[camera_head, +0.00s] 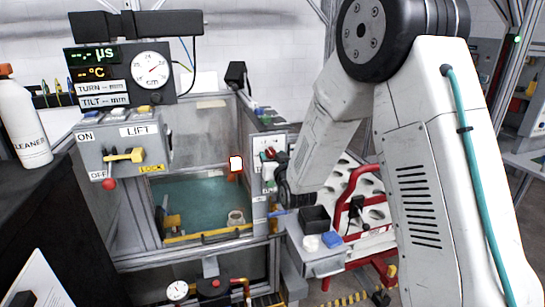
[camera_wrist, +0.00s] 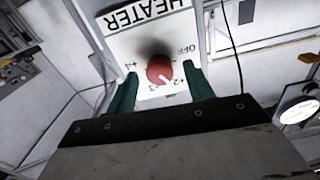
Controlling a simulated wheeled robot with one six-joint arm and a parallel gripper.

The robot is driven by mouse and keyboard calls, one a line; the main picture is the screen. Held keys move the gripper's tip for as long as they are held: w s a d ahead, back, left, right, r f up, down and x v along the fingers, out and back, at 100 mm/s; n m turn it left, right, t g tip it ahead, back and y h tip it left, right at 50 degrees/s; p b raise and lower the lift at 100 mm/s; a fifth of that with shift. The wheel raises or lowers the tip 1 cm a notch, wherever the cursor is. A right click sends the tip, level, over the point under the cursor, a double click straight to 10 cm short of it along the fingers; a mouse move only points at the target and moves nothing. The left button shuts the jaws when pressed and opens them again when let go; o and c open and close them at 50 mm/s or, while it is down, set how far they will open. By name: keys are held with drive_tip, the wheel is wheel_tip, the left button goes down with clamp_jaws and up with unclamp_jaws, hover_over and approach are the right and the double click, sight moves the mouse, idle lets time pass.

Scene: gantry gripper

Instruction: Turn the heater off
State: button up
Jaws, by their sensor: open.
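The white HEATER panel (camera_wrist: 150,22) fills the top of the wrist view, with its lettering upside down. Its round red knob (camera_wrist: 160,70) has a white pointer aimed low and right, near +2 and +3, away from the OFF mark. My gripper (camera_wrist: 160,74) is open, with one green finger on each side of the knob; I cannot tell whether either touches it. In the head view the panel (camera_head: 268,143) is on the tank's right post, and my gripper (camera_head: 276,160) is in front of it, partly hidden by the wrist.
A tank of greenish liquid (camera_head: 200,200) lies left of my gripper. A grey ledge with a black bin (camera_head: 314,220) is below my wrist, near red tubing (camera_head: 350,190).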

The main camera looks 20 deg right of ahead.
drive_tip(key=shift+w, duration=0.4)
drive_tip(key=c, duration=1)
drive_tip(key=shift+o, duration=0.2)
drive_tip(key=shift+n, duration=0.3)
drive_tip(key=n, duration=1.1)
drive_tip(key=shift+n, duration=0.3)
